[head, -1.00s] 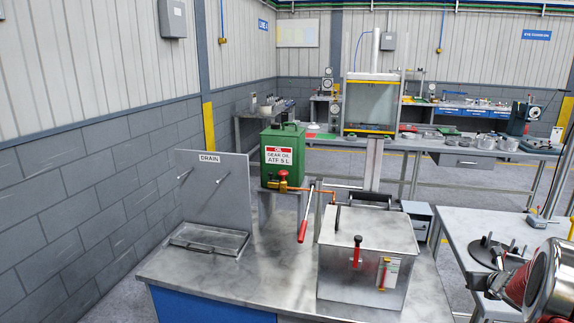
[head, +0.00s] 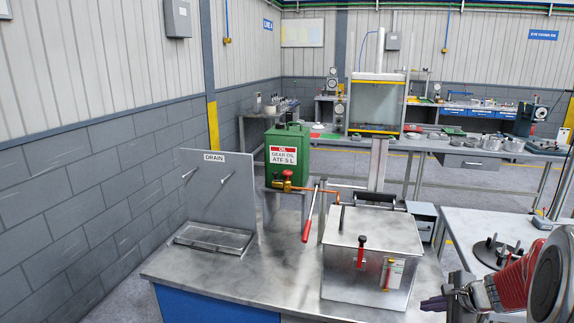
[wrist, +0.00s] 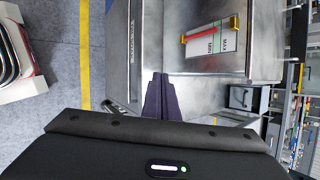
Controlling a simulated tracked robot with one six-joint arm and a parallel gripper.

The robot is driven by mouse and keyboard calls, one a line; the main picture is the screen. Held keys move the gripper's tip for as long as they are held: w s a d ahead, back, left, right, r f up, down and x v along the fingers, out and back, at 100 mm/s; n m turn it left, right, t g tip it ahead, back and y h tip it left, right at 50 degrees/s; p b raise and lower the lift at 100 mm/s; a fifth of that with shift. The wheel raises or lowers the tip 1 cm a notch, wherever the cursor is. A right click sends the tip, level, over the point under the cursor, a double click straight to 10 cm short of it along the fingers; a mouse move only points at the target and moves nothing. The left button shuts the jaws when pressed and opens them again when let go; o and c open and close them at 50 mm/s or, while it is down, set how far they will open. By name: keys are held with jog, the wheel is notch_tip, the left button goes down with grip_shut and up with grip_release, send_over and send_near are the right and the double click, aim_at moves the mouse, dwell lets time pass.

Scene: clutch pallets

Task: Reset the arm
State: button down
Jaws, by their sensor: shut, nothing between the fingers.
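My gripper (head: 436,303) is at the lower right of the head view, with part of my arm at the right edge. Its dark purple fingers are together with nothing between them. In the wrist view my gripper (wrist: 161,98) shows the closed fingers at the middle, pointing up the picture. The fingers look apart from the metal box (head: 372,253), which stands on the bench to their left in the head view. The box has a red-handled lever and a level gauge (wrist: 212,43) on its side.
A green oil can (head: 288,152) stands behind a red-handled lever (head: 308,225). The drain tray (head: 214,240) lies at the bench's left. A grey side table (head: 480,226) stands at the right. In the wrist view, open floor with a yellow line (wrist: 84,60) shows at left.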

jog(key=s+a+r+n+g+h, duration=0.1)
jog(key=s+a+r+n, duration=0.6)
jog(key=s+a+n, duration=0.3)
jog(key=s+a+r+n+g+h, duration=0.1)
jog(key=s+a+r+n, duration=0.7)
jog(key=s+a+n, duration=0.3)
jog(key=s+a, duration=0.3)
jog(key=s, duration=0.3)
jog(key=shift+h, duration=0.3)
